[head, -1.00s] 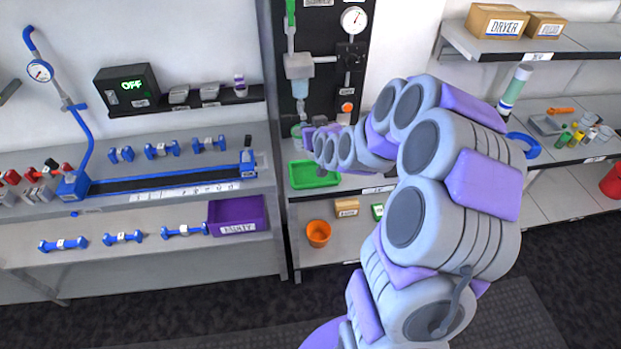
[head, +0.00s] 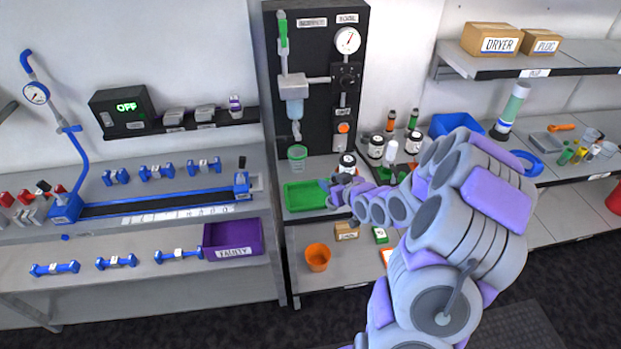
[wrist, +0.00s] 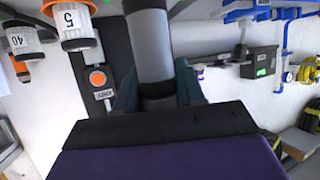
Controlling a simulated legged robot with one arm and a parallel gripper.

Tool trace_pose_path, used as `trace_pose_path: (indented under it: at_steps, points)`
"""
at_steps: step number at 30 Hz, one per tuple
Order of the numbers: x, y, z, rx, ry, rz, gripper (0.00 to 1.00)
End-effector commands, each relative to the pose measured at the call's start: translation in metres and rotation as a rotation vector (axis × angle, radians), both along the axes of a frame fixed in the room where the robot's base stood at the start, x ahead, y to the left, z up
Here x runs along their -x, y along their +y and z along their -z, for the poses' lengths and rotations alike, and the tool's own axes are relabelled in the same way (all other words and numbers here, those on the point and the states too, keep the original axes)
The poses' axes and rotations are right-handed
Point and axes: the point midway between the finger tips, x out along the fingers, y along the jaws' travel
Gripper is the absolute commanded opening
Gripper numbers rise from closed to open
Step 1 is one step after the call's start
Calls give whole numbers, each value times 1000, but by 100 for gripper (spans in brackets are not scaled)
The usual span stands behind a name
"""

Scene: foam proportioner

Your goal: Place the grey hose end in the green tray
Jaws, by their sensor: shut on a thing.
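The green tray (head: 303,196) lies on the bench below the black panel in the head view, and its visible part looks empty. My gripper (head: 327,186) is at the tray's right edge in that view; I cannot tell its height over it. In the wrist view my gripper (wrist: 156,92) is shut on the grey hose end (wrist: 150,45), a grey cylinder between the two dark teal fingers. The hose end is hard to make out in the head view, hidden by the gripper. The tray does not clearly show in the wrist view.
A clear green-rimmed beaker (head: 297,158) stands behind the tray, under the panel's nozzle. An orange cup (head: 317,257) and a cardboard box (head: 346,231) are on the shelf below.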

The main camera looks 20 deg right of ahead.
Motion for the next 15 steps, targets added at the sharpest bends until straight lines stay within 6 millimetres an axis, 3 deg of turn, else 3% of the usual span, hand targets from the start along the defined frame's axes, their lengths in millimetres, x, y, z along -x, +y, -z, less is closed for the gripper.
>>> trace_pose_path:
  at_steps: [6, 15]
  points:
    - [-46, 14, 4, 5, -3, -6, 0]
    - [-99, 16, 9, 1, -3, -2, 0]
